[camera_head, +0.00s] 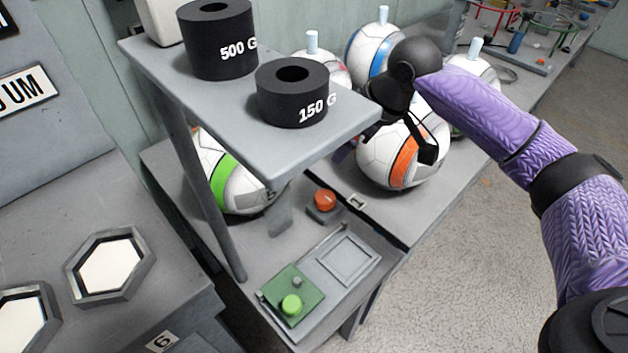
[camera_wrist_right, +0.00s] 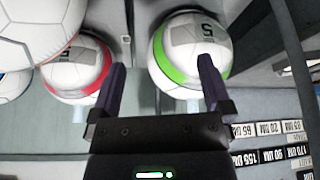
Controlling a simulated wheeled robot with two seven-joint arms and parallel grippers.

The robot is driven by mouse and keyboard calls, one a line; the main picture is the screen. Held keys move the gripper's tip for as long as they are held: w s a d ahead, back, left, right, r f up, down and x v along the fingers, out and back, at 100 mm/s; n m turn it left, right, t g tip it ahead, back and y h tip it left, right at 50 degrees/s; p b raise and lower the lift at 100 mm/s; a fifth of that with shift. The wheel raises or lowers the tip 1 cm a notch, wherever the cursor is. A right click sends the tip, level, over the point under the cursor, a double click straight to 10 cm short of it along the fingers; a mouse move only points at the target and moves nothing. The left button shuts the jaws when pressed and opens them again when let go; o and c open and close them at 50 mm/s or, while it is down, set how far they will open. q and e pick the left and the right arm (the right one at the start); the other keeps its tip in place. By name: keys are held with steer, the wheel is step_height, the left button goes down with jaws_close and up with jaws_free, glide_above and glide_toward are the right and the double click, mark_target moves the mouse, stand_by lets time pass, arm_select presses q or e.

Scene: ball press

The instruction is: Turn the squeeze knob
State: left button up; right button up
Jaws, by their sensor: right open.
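An orange-red knob (camera_head: 324,200) sits on a small dark base on the grey bench, beside a green-striped ball (camera_head: 228,180) under the weight shelf (camera_head: 300,150). No label shows which is the squeeze knob. My right gripper hovers over the bench near the orange-striped ball (camera_head: 405,150), its fingers partly hidden in the head view. In the right wrist view my right gripper (camera_wrist_right: 162,65) is open and empty, its fingers apart below a green-striped ball (camera_wrist_right: 190,50) and a red-striped ball (camera_wrist_right: 78,66). My left gripper is out of view.
Black weights marked 500 G (camera_head: 218,42) and 150 G (camera_head: 292,95) stand on the shelf. More balls, including a blue-striped one (camera_head: 372,52), stand behind my right arm. Hexagonal frames (camera_head: 108,266) lie at the left. Open floor (camera_head: 480,260) lies at the right.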

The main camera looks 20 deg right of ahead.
steer(key=b, duration=0.7)
glide_toward(325, 196)
steer(key=b+x, duration=0.5)
steer(key=x, duration=0.4)
steer(key=shift+s, duration=0.15)
steer(key=shift+f, duration=0.2)
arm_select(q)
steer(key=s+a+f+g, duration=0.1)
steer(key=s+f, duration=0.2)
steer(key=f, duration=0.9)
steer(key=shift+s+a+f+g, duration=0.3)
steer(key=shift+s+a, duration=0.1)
arm_select(e)
steer(key=shift+r, duration=0.1)
